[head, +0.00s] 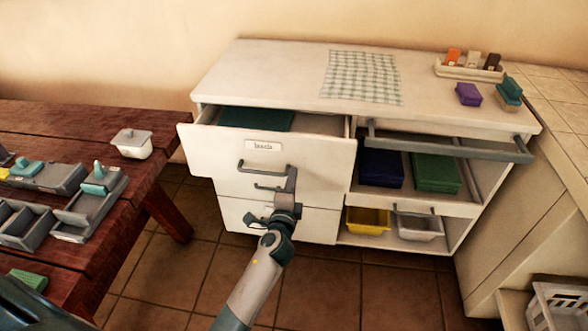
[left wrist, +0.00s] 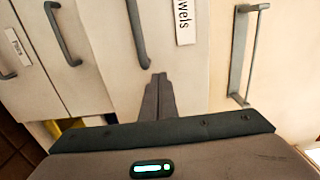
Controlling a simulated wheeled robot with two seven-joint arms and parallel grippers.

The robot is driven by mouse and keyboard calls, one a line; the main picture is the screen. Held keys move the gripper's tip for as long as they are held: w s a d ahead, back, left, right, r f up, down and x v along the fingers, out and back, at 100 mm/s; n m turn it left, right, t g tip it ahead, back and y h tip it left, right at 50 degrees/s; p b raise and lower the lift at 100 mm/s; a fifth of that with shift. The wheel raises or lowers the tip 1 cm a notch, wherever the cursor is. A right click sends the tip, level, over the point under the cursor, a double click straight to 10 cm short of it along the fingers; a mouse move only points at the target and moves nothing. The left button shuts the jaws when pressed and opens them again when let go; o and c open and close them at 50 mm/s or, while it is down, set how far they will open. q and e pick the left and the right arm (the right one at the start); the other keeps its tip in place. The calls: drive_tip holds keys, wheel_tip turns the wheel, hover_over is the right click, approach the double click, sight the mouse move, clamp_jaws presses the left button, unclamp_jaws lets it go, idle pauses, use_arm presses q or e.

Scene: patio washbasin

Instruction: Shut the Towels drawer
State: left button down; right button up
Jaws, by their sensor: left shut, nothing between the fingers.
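The Towels drawer (head: 225,150) is the top left drawer of the white cabinet and stands pulled out. A dark green folded towel (head: 256,119) lies inside it. Its front carries a white label (head: 263,146) and a grey bar handle (head: 262,168). In the left wrist view, part of the label (left wrist: 184,20) and the handle (left wrist: 138,35) show. My left gripper (head: 291,174) is shut and empty, in front of the drawer front near the right end of the handle. Its fingers (left wrist: 158,78) point at the front; I cannot tell whether they touch it. My right gripper is out of view.
Closed drawers (head: 232,213) lie below. A grey rail (head: 450,146) juts out at the right, above shelves with folded towels (head: 435,173) and bins (head: 368,220). A wooden table (head: 75,260) with trays stands left. A tiled counter (head: 555,110) is at the right.

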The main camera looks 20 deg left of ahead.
sight(296, 162)
use_arm(q)
drive_tip(key=shift+x, duration=1.1)
drive_tip(key=shift+w, duration=0.3)
drive_tip(key=shift+w+a, duration=0.1)
drive_tip(key=shift+w, duration=0.1)
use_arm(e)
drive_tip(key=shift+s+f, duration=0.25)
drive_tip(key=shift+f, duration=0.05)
